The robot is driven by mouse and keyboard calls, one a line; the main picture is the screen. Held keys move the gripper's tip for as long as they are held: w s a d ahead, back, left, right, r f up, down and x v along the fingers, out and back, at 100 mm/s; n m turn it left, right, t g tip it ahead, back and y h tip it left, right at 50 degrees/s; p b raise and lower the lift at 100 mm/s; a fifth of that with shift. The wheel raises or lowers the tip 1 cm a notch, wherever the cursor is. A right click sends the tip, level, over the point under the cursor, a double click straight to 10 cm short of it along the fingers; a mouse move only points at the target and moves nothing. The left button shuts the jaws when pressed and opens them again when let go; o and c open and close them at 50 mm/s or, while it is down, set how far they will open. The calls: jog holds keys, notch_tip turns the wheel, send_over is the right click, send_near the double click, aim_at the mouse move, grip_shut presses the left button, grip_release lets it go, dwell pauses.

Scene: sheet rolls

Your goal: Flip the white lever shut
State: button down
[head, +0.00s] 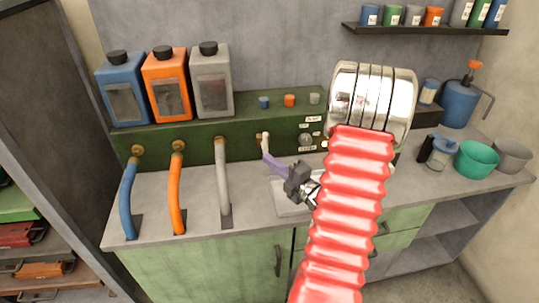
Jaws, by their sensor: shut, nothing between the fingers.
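A small cream-white lever (265,142) stands up at a brass fitting on the front of the dark green panel (240,122), to the right of the grey hose. My gripper (267,157) has a dark body and slim purple fingers, which are closed together and empty. The fingers point up and left, with their tips just below the lever. I cannot tell whether they touch it. The fingertips partly cover the lower part of the fitting.
Blue (128,200), orange (175,195) and grey (222,180) hoses run from the panel to the counter on the left. Several canisters (165,84) stand above. A pale tray (287,208) lies beneath my gripper. My red arm hides the panel's right part. Bowls (477,160) stand at right.

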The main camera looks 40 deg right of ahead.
aim_at(264, 140)
jog(key=w, duration=1)
jog(key=shift+s+d, duration=0.35)
jog(key=shift+d, duration=0.35)
jog(key=shift+s+d, duration=0.4)
jog(key=shift+d, duration=0.35)
jog(key=shift+s+d, duration=0.35)
jog(key=shift+d, duration=0.35)
jog(key=shift+s+d, duration=0.1)
jog(key=shift+d, duration=0.05)
